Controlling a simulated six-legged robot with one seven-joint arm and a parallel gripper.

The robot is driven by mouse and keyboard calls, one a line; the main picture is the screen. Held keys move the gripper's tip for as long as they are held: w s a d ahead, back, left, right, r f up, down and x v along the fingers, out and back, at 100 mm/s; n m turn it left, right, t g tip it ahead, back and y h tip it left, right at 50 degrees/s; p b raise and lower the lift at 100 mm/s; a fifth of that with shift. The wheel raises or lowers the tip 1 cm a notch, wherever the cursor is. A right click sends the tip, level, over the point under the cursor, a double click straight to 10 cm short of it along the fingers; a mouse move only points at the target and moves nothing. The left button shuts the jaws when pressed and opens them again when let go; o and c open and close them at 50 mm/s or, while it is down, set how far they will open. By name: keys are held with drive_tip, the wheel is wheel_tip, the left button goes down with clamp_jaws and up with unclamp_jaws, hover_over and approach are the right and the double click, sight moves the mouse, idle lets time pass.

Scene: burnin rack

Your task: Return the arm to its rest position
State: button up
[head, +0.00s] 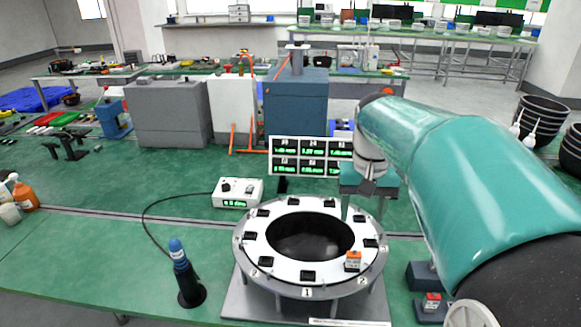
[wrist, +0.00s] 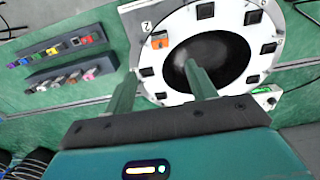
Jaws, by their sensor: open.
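My gripper (head: 363,210) hangs from my teal arm, fingers pointing down, above the right rear part of a white ring fixture (head: 247,245) with numbered black sockets. In the wrist view my gripper (wrist: 160,75) has its two green fingers spread with nothing held between them. My arm hides part of the table at the right.
A display panel (head: 287,156) stands behind the ring, and a white control box (head: 238,192) lies left of it. A blue-handled tool (head: 180,262) stands in a dark holder at front left. Two racks (wrist: 60,75) of coloured modules lie beside the ring.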

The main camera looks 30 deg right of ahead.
drive_tip(key=shift+a, duration=0.1)
drive_tip(key=s+a+f+n+t, duration=0.1)
drive_tip(key=s+a+n+t, duration=0.1)
drive_tip(key=a, duration=0.9)
drive_tip(key=s+a+f+n+t, duration=0.2)
drive_tip(key=a+n+t, duration=0.1)
drive_tip(key=a, duration=0.8)
drive_tip(key=shift+s+a+n+t, duration=0.3)
drive_tip(key=shift+a+n, duration=0.1)
drive_tip(key=shift+n, duration=0.5)
